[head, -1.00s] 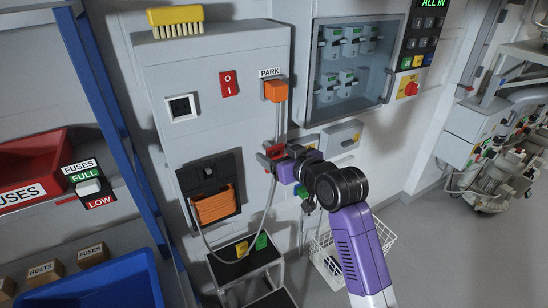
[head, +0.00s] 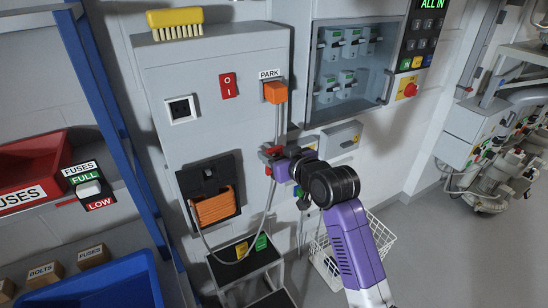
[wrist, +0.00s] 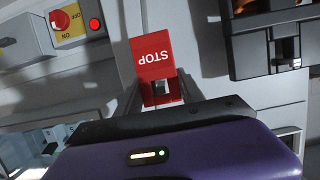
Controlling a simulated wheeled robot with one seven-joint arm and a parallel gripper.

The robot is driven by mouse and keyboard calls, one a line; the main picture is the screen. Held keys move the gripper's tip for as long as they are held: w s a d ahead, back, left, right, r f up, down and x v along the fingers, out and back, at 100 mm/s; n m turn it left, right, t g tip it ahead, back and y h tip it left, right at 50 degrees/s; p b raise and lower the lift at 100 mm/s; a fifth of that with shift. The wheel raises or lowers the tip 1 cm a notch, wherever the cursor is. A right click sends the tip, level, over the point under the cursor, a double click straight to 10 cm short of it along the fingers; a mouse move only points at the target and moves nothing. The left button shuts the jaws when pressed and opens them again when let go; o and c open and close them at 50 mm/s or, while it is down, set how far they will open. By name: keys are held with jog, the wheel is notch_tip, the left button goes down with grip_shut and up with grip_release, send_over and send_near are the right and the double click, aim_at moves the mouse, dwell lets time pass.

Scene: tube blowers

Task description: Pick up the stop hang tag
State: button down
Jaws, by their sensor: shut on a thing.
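The stop hang tag (wrist: 152,56) is a red plate with white "STOP" lettering, upside down in the wrist view. My gripper (wrist: 158,88) is shut on its lower part in that view, with a finger on each side. In the head view only a small red part of the tag (head: 271,150) shows at the tip of my gripper (head: 274,158). The tag is in front of the right side of the grey cabinet. Whether it still touches a hook or the cabinet cannot be told.
The grey cabinet (head: 218,62) carries a red switch (head: 228,86) and an orange plug (head: 275,92) under the PARK label. A grey cable (head: 272,190) hangs close beside my gripper. A step stool (head: 244,268) and a white wire basket (head: 381,238) stand below.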

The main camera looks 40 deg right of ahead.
jog(key=shift+r, duration=0.1)
jog(key=shift+r+b, duration=0.2)
jog(key=shift+b, duration=0.1)
jog(key=s+a, duration=0.2)
jog(key=s, duration=0.6)
jog(key=s+a, duration=0.3)
jog(key=s, duration=0.6)
jog(key=shift+s, duration=0.15)
